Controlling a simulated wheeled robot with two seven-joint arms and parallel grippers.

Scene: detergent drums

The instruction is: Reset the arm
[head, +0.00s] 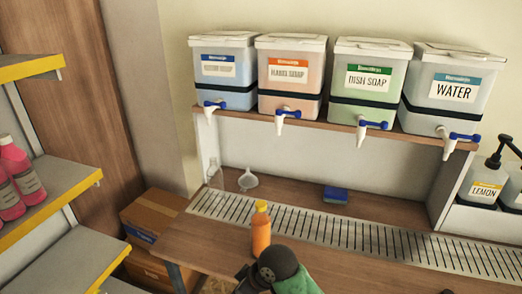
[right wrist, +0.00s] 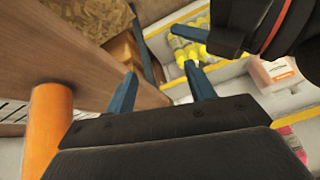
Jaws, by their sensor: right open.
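An orange bottle (head: 261,232) with a yellow-orange cap stands upright near the front edge of the wooden counter. It also shows at the left edge of the right wrist view (right wrist: 48,125). My right gripper (right wrist: 163,90) is open, with nothing between its two blue fingers, beside the bottle and over the counter's edge. In the head view only a dark joint and green part of my arm show at the bottom, just in front of the bottle; the fingers are hidden. A dark part with a blue finger (right wrist: 205,39) at the wrist view's top right looks like my left gripper.
Soap and water drums with taps (head: 373,82) stand on a raised shelf (head: 335,127). A clear funnel (head: 248,180) and blue sponge (head: 335,195) lie below. Pump bottles (head: 486,186) stand right. Shelving with pink bottles (head: 22,170) is left, cardboard boxes (head: 150,215) beside it.

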